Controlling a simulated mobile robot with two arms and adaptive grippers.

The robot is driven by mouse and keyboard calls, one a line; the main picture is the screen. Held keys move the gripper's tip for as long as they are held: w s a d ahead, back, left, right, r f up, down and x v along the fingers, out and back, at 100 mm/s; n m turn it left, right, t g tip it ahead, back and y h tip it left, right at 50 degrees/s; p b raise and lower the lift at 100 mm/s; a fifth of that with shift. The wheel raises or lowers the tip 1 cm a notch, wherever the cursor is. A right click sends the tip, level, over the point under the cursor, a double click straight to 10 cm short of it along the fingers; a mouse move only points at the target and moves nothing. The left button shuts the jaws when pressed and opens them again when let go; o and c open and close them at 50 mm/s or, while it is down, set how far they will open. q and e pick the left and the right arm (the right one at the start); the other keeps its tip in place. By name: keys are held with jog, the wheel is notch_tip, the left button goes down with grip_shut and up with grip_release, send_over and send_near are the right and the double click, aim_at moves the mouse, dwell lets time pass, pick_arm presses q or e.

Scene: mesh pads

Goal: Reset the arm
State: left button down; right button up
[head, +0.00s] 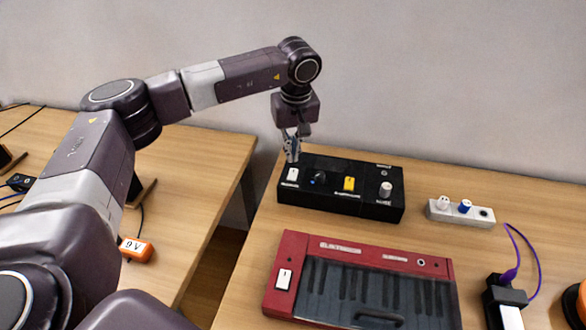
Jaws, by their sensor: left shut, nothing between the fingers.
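My left arm reaches in from the left and bends down at its wrist. My left gripper (292,150) is shut and empty, pointing down at the back left end of a black control box (340,207). It is close above or just behind the box; I cannot tell whether it touches. My right gripper is not in view.
A red keyboard (292,254) lies in front of the box. A grey strip (444,212) with knobs sits to the right. A purple cable (538,270) runs to a black device (495,295). A gap separates the right table from the left table (200,190), where an orange 9 V block (135,250) lies.

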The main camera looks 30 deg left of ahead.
pick_arm(q)
jog(key=shift+r, duration=0.45)
